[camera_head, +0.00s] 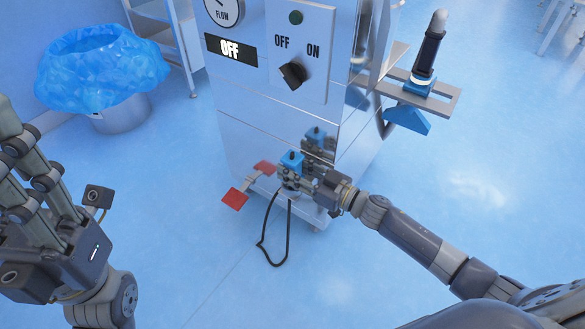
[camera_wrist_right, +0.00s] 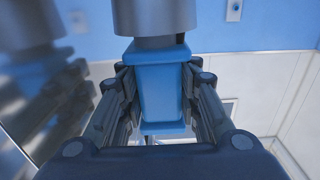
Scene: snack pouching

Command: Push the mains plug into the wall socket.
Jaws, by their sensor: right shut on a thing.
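My right gripper (camera_head: 296,176) is shut on a blue block with a grey cylindrical end, which looks like the mains plug (camera_head: 291,159). It is held low beside the steel machine, clear of the floor. In the right wrist view the plug (camera_wrist_right: 160,85) sits between both fingers, with its grey cylinder at the top of the picture. A black cable (camera_head: 264,240) hangs from it in a loop. A small white plate (camera_wrist_right: 234,10) is on the blue wall, apart from the plug; I cannot tell whether it is the socket. My left gripper (camera_head: 22,150) is raised at the left edge, its fingertips partly cut off.
A bracket (camera_head: 430,98) juts out right. A blue-lined bin (camera_head: 118,115) stands left.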

